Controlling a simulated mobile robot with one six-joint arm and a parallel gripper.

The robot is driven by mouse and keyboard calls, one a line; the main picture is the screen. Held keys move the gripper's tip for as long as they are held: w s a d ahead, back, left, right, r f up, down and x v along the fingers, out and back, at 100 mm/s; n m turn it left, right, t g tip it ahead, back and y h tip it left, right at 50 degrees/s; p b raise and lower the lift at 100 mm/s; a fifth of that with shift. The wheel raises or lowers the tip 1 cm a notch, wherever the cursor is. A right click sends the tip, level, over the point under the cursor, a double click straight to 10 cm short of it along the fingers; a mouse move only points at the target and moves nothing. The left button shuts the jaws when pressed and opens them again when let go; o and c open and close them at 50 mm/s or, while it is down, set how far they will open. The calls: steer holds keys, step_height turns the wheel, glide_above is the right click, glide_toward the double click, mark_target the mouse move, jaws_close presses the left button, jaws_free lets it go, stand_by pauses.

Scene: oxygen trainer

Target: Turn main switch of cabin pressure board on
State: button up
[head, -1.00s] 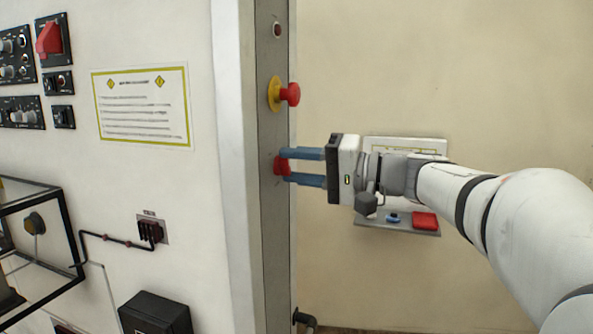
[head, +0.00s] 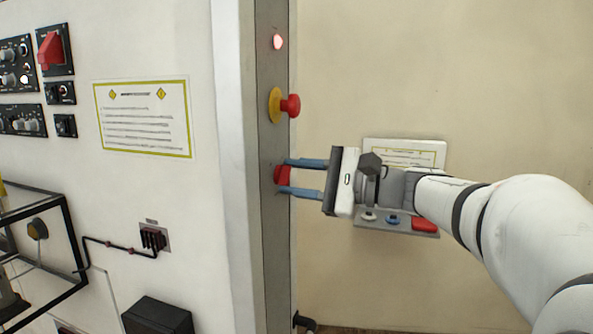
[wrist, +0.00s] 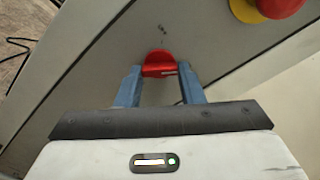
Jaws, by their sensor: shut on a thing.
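The main switch is a red rotary knob (head: 282,174) on the narrow grey side panel (head: 270,235) of the cabinet. It also shows in the wrist view (wrist: 158,65), between my two blue fingers. My gripper (head: 290,177) is shut on the red knob, one finger on each side, and is tilted a little. Part of the knob is hidden behind the fingers in the head view.
A red emergency button on a yellow collar (head: 289,105) juts out above the knob, close to my upper finger. A small shelf (head: 370,222) with buttons is on the beige wall behind my wrist. The cabinet's front, left, carries other switches, including a red one (head: 51,50).

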steer(key=shift+m+p, duration=0.5)
steer(key=shift+m, duration=0.6)
steer(key=shift+f, duration=0.1)
steer(key=o, duration=1)
steer(key=shift+d, duration=0.1)
steer(key=b+v, duration=0.1)
steer(key=v, duration=0.6)
steer(key=shift+s+d+b, duration=0.15)
steer(key=shift+d+b, duration=0.15)
steer(key=shift+b, duration=0.05)
